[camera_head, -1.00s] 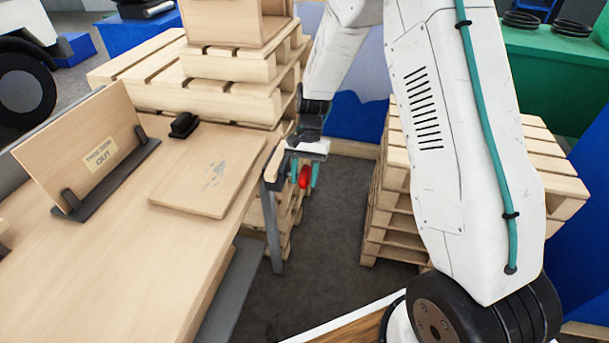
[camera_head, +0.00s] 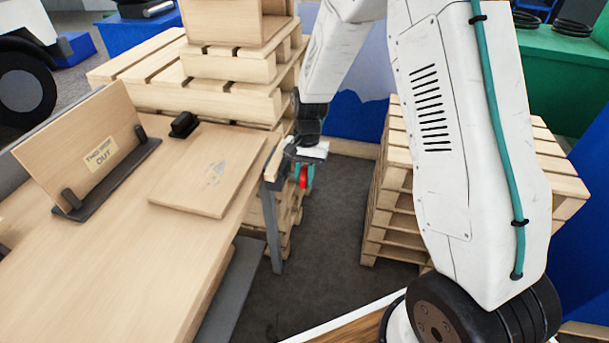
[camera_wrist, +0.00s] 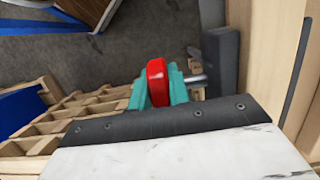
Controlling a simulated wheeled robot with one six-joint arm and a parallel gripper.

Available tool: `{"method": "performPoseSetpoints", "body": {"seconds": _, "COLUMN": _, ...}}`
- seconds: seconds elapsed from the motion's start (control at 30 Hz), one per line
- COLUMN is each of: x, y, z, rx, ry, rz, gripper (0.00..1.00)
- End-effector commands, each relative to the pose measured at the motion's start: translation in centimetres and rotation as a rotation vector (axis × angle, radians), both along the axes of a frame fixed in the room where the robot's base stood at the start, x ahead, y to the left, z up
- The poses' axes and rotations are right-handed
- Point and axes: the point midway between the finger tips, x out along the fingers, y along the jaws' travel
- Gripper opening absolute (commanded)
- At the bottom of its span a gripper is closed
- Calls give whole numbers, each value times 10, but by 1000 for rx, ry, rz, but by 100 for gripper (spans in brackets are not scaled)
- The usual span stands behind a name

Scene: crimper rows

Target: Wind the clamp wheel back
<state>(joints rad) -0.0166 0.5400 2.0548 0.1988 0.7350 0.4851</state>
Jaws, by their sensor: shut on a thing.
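The red clamp wheel (camera_head: 303,178) is just off the right edge of the wooden bench, low beside the bench corner. In the wrist view the red wheel (camera_wrist: 156,82) sits between the two teal fingers of my gripper (camera_wrist: 158,92), which is shut on it. A short grey metal rod (camera_wrist: 196,79) runs from beside the wheel to a dark grey block (camera_wrist: 220,58) at the bench edge. In the head view my gripper (camera_head: 304,172) hangs beside the bench and hides part of the wheel and clamp.
A flat board (camera_head: 208,175) lies on the bench (camera_head: 120,240), with a black item (camera_head: 184,125) behind it and an upright signed board (camera_head: 85,145) at left. Pallet stacks stand behind (camera_head: 230,100) and at right (camera_head: 390,215). Dark floor (camera_head: 335,220) is open between them.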

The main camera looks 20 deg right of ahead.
Motion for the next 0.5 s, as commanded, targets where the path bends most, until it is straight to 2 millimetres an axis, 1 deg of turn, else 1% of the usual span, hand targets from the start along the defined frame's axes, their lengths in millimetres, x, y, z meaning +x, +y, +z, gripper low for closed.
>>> {"method": "performPoseSetpoints", "body": {"seconds": 0.23, "x": -1, "y": 2, "z": -1, "rx": -105, "ry": -150, "rz": 3, "gripper": 0}}
{"method": "performPoseSetpoints", "body": {"seconds": 0.5, "x": -2, "y": 3, "z": -2, "rx": -178, "ry": -250, "rz": 4, "gripper": 0}}
